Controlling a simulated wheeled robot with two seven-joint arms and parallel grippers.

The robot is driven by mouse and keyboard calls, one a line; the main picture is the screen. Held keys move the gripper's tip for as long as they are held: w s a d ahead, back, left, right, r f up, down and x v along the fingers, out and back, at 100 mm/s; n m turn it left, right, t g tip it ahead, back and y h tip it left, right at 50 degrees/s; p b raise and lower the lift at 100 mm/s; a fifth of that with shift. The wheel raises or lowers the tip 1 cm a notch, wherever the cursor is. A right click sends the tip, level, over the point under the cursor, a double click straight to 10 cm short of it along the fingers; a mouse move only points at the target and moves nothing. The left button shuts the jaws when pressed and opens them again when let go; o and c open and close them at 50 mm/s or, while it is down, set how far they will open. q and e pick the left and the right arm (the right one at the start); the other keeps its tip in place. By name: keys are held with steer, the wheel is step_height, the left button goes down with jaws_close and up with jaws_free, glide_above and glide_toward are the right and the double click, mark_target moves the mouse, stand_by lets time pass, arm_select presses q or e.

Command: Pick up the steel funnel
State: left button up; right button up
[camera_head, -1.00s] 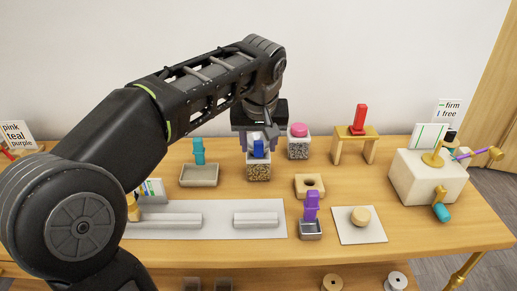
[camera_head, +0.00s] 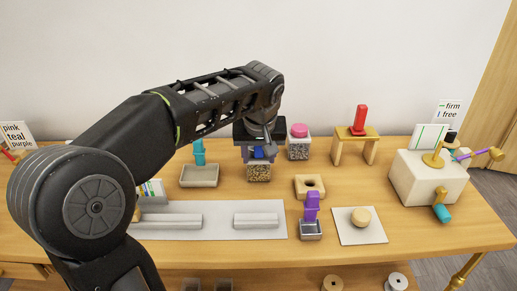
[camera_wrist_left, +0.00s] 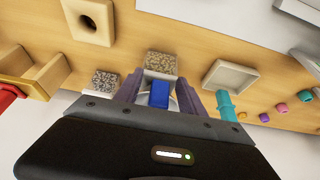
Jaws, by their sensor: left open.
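The steel funnel (camera_wrist_left: 160,75) appears as a pale grey rim with a blue grip (camera_wrist_left: 159,94) in the left wrist view. It sits at the top of a clear jar of tan grains (camera_head: 259,173) at the middle of the table. The blue grip also shows in the head view (camera_head: 258,152). My left gripper (camera_wrist_left: 158,82) is open, pointing down, with one finger on each side of the blue grip. I cannot tell whether the fingers touch it. The gripper body and fingers hide much of the funnel in the head view. My right gripper is not in view.
A pink-lidded jar (camera_head: 298,148) stands close right of the grain jar. A beige tray (camera_head: 199,181) with a teal piece (camera_head: 199,152) behind it is on the left. A wooden block with a hole (camera_head: 310,195) and a purple-handled steel scoop (camera_head: 311,230) are in front, to the right.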

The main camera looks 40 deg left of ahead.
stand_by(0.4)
arm_select(q)
jaws_close()
stand_by(0.4)
